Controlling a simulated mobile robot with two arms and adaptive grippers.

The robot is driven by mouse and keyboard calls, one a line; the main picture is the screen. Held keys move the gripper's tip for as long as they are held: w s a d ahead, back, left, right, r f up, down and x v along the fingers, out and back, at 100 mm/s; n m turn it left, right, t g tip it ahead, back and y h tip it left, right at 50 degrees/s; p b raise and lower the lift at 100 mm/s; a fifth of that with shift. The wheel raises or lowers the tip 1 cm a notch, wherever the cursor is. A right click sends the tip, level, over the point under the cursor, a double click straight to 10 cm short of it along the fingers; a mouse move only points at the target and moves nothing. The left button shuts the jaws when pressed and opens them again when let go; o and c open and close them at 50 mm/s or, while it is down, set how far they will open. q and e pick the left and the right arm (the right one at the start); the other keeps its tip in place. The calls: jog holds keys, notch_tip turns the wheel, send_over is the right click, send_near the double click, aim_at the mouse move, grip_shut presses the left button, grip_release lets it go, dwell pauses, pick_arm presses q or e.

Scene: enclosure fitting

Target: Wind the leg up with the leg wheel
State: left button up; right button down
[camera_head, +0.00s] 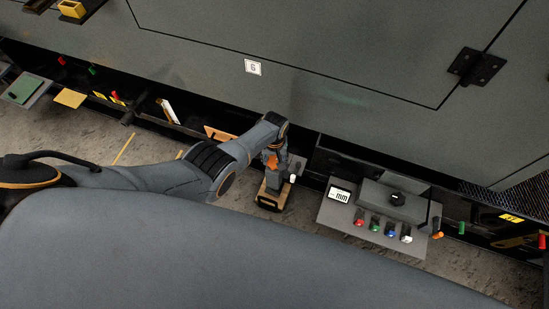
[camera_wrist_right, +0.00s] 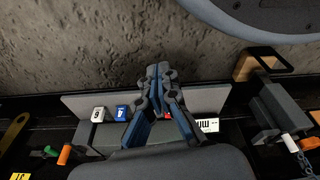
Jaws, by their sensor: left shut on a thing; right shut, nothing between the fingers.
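My left arm reaches in from the left in the head view, and my left gripper (camera_head: 271,165) is low against the enclosure's front. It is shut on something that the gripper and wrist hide. I cannot make out a leg wheel or the leg. A dark piece with a tan frame (camera_head: 268,201) shows just below the gripper; it also shows in the right wrist view (camera_wrist_right: 262,62). A white knob (camera_head: 292,179) is close to the gripper's right. My right gripper (camera_wrist_right: 158,72) is shut and empty in the right wrist view, above the control panel.
The large grey enclosure (camera_head: 210,45) fills the back, with a hinge (camera_head: 477,66) on its door. Bare floor (camera_head: 90,135) lies in front.

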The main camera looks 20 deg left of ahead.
pick_arm(q)
jog(key=shift+s+n, duration=0.1)
jog(key=shift+n, duration=0.8)
jog(key=n, duration=0.3)
jog(key=shift+n, duration=0.4)
jog(key=n, duration=1.2)
jog(key=shift+n, duration=0.3)
jog(key=n, duration=0.3)
jog(key=shift+b, duration=0.3)
jog(key=shift+n, duration=0.8)
pick_arm(e)
jog(key=shift+w+a+r, duration=0.15)
jog(key=shift+w+r, duration=0.4)
jog(key=shift+r, duration=0.35)
